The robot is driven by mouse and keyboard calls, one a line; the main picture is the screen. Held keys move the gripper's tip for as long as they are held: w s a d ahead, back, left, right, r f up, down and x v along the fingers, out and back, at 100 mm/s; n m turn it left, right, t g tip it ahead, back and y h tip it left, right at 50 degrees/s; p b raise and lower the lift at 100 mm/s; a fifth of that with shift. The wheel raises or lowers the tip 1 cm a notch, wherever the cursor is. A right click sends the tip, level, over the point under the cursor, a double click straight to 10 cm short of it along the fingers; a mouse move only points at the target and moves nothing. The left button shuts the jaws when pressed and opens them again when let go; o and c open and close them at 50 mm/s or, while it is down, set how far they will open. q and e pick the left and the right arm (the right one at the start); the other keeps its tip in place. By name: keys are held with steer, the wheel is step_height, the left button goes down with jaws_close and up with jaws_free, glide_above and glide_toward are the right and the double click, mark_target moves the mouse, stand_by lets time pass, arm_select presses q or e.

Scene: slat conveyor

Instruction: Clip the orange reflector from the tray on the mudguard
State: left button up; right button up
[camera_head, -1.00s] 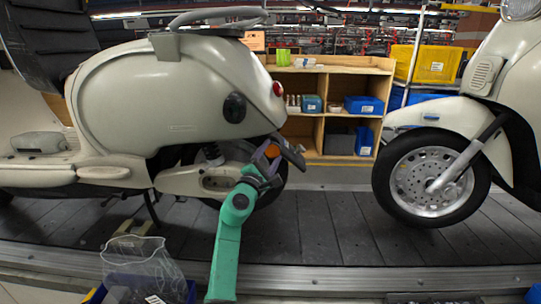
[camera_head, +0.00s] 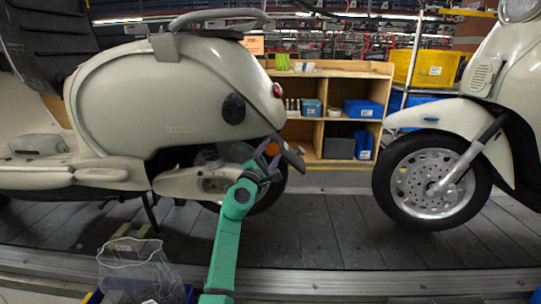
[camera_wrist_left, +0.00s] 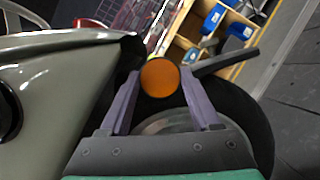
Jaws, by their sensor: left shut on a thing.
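My left gripper (camera_head: 266,163) is shut on the orange reflector (camera_head: 272,149), a small round disc. In the left wrist view the reflector (camera_wrist_left: 160,78) sits between the two purple-grey fingers, its face towards the camera. The dark mudguard (camera_head: 291,155) sticks out behind the cream scooter's tail, just right of the reflector. It also shows in the left wrist view as a dark bar (camera_wrist_left: 226,62) beside the right fingertip. I cannot tell whether the reflector touches it. My right gripper is not in view.
The cream scooter (camera_head: 165,105) stands on the dark slat conveyor (camera_head: 325,235). A second scooter's front wheel (camera_head: 432,178) is at right. A blue bin (camera_head: 190,293) with a clear bag (camera_head: 140,268) is at lower left. A wooden shelf (camera_head: 345,68) stands behind.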

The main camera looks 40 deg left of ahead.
arm_select(q)
steer(key=shift+w+a, duration=0.15)
stand_by(0.6)
steer(key=o, duration=1.4)
